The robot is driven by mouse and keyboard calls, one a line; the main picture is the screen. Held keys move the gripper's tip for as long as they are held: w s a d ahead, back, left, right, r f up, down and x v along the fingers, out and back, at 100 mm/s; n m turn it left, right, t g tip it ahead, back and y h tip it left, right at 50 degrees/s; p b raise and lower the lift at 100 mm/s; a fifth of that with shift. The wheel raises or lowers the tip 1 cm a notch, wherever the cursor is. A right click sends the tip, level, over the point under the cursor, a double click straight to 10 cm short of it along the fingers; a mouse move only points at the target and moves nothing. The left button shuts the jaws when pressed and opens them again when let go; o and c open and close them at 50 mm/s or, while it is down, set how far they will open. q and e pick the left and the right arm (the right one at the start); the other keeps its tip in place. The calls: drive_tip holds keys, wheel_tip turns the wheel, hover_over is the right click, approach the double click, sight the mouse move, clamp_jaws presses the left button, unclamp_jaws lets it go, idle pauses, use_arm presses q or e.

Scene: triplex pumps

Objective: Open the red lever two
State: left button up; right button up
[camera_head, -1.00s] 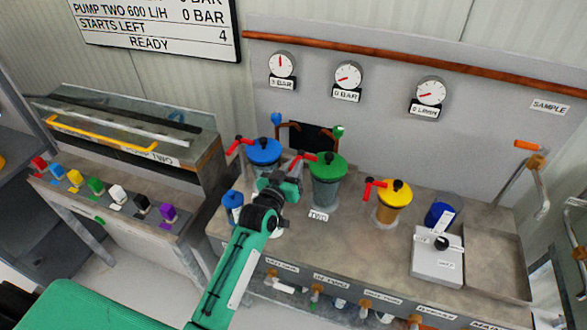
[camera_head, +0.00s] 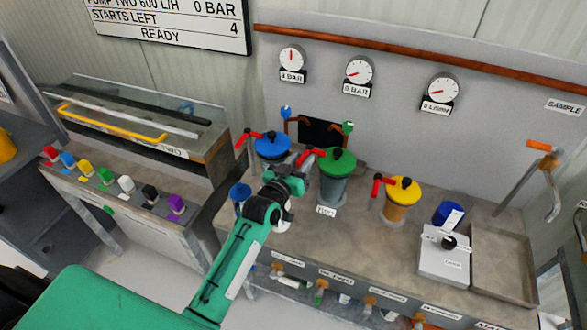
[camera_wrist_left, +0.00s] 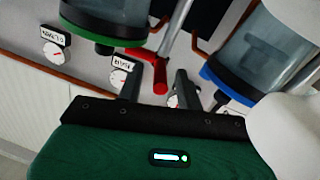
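The pump with the green lid (camera_head: 338,162) stands mid-bench, with a plate reading TWO at its foot. Its red lever (camera_head: 311,155) sticks out to the left of the lid. My left gripper (camera_head: 299,167) is beside the lever's end. In the left wrist view the same lever (camera_wrist_left: 159,76) shows below the green rim, and its end appears between my two spread fingers (camera_wrist_left: 157,88). The fingers look open, with gaps at both sides; I cannot tell whether they touch the lever. My right gripper is out of view.
A blue-lidded pump (camera_head: 272,147) with a red lever stands close to the left of my gripper. A yellow-lidded pump (camera_head: 403,190) stands to the right. Gauges (camera_head: 358,71) hang on the wall behind. A tray (camera_head: 502,262) is at the right end.

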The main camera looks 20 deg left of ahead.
use_arm(q)
drive_tip(key=s+b, duration=0.1)
drive_tip(key=s, duration=0.3)
drive_tip(key=s+a+b, duration=0.1)
drive_tip(key=s, duration=0.3)
drive_tip(key=s+a, duration=0.1)
drive_tip(key=s, duration=0.3)
drive_tip(key=shift+s+f+b, duration=0.1)
drive_tip(key=shift+b, duration=0.3)
drive_tip(key=shift+s+a, duration=0.15)
drive_tip(key=shift+s, duration=0.5)
drive_tip(key=shift+c, duration=0.3)
